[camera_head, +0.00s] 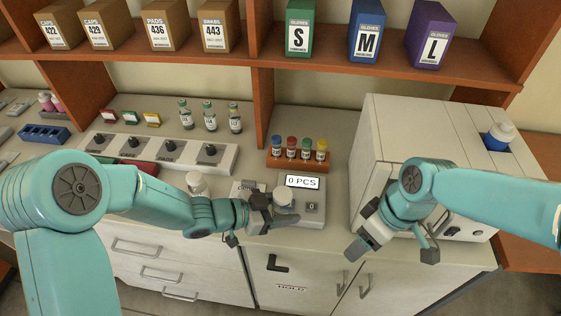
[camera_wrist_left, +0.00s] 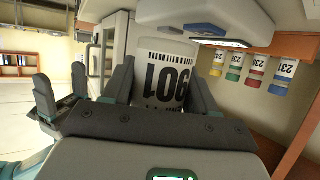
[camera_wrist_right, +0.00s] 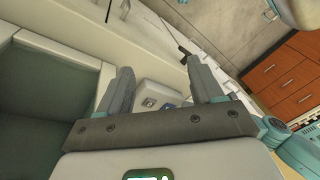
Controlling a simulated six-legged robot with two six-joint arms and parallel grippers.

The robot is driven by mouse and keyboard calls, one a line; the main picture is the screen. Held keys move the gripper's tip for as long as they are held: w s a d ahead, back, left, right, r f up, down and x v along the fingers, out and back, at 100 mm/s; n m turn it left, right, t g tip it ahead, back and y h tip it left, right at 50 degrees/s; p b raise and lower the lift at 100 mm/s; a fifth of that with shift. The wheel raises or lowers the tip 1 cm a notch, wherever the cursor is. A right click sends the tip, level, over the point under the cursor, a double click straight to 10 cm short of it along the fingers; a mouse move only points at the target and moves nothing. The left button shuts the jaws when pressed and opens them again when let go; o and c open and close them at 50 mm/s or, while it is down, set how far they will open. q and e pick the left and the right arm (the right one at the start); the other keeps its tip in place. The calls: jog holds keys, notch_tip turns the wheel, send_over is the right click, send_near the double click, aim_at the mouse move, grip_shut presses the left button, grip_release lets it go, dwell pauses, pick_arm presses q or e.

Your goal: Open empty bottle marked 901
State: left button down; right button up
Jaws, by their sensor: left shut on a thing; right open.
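A white bottle marked 901 (camera_wrist_left: 168,82) is between the fingers of my left gripper (camera_head: 274,214), which is shut on it. Its label shows upside down in the left wrist view. In the head view the white bottle (camera_head: 284,196) stands in front of the 0 PCS display, and its lower part is hidden by the gripper. My right gripper (camera_head: 395,250) is open and empty in front of the white incubator box, to the right of the bottle. The right wrist view shows nothing between its fingers (camera_wrist_right: 160,88).
The scale display (camera_head: 303,182) and a rack of coloured-cap vials (camera_head: 298,153) are behind the bottle. Another white container (camera_head: 197,183) stands behind my left arm. Shelves hold boxes.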

notch_tip(320, 180, up, 5)
jog(key=m+h, duration=0.3)
jog(key=m, duration=1.4)
send_near(280, 191)
jog(key=shift+s+d+f, duration=0.2)
jog(key=shift+d+f, duration=0.1)
jog(key=shift+d, duration=0.2)
jog(key=shift+a+m, duration=0.3)
jog(key=shift+m, duration=0.3)
jog(key=shift+a+f, duration=0.15)
notch_tip(280, 191, down, 8)
jog(key=shift+r, duration=0.15)
jog(key=shift+w, duration=0.1)
jog(key=c, duration=1.2)
